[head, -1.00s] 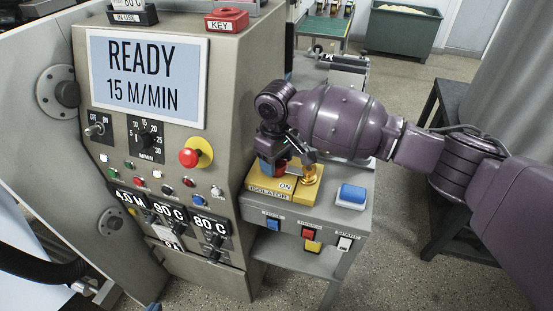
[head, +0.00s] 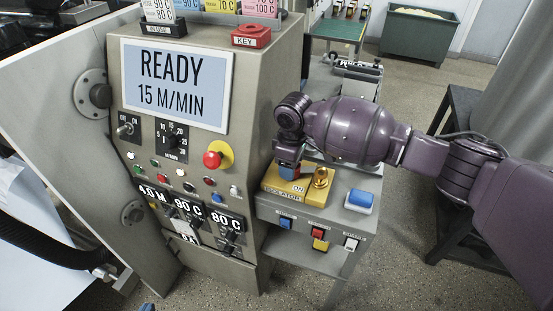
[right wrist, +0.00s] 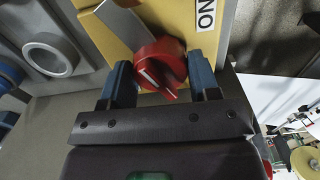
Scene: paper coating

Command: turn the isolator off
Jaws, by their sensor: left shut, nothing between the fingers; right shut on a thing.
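The isolator is a yellow box (head: 272,180) on the grey side shelf, labelled ISOLATOR, with an ON label (right wrist: 206,14) beside its knob. Its red rotary knob (right wrist: 158,66) has a white pointer line and shows between the blue fingers in the right wrist view. My right gripper (head: 289,171) is shut on this knob and mostly hides it in the head view. A brass fitting (head: 320,178) stands on the box, right of the gripper. Only a blue tip of my left gripper (head: 147,307) shows at the bottom edge; it is shut and empty, away from the isolator.
The control panel with a READY display (head: 175,83) and a red emergency button (head: 212,159) stands left of the isolator. A blue button (head: 359,200) sits to its right, and small coloured switches (head: 320,231) are below.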

